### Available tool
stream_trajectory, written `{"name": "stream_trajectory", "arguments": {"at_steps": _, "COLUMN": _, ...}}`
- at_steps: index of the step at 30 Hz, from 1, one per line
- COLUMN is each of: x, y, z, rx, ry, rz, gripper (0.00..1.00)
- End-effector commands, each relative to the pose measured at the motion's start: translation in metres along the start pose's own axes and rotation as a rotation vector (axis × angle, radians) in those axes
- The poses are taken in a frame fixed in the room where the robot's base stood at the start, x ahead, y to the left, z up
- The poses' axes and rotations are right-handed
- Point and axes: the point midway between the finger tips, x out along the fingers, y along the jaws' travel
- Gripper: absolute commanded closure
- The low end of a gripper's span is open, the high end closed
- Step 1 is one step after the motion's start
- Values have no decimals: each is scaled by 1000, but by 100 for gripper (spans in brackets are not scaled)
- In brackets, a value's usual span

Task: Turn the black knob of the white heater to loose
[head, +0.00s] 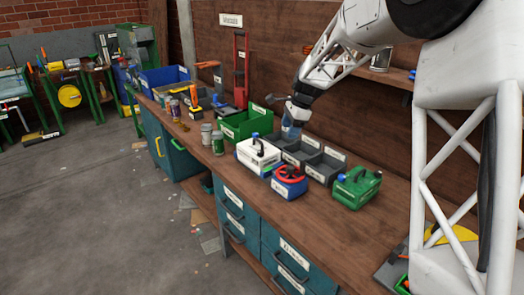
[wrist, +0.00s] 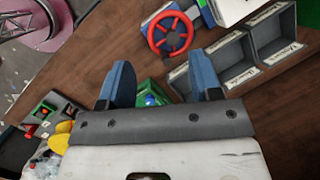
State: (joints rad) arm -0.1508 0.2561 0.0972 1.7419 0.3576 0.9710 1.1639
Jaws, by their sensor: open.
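The white heater (head: 259,157) stands on the workbench in the head view, with a dark knob-like part (head: 257,146) on top. The part is too small to tell which way it is turned. My gripper (head: 291,131) is above the bench, just behind and right of the heater, apart from it. In the wrist view its two blue fingers (wrist: 161,88) are spread with nothing held between them. A white body (wrist: 236,9) at the top edge of the wrist view may be the heater; its knob cannot be made out there.
A blue unit with a red handwheel (head: 289,182) stands right of the heater. A green can-shaped unit (head: 356,187) is further right. Grey open bins (head: 325,165) lie behind. A green crate (head: 246,123) and small cans (head: 218,143) stand left. The front bench strip is clear.

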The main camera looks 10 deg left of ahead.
Motion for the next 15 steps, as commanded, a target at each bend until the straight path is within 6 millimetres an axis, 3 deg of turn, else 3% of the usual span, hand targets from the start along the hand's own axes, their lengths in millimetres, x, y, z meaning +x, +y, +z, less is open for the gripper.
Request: {"name": "stream_trajectory", "arguments": {"at_steps": 15, "x": 96, "y": -99, "z": -2, "rx": 273, "ry": -71, "rz": 27, "gripper": 42}}
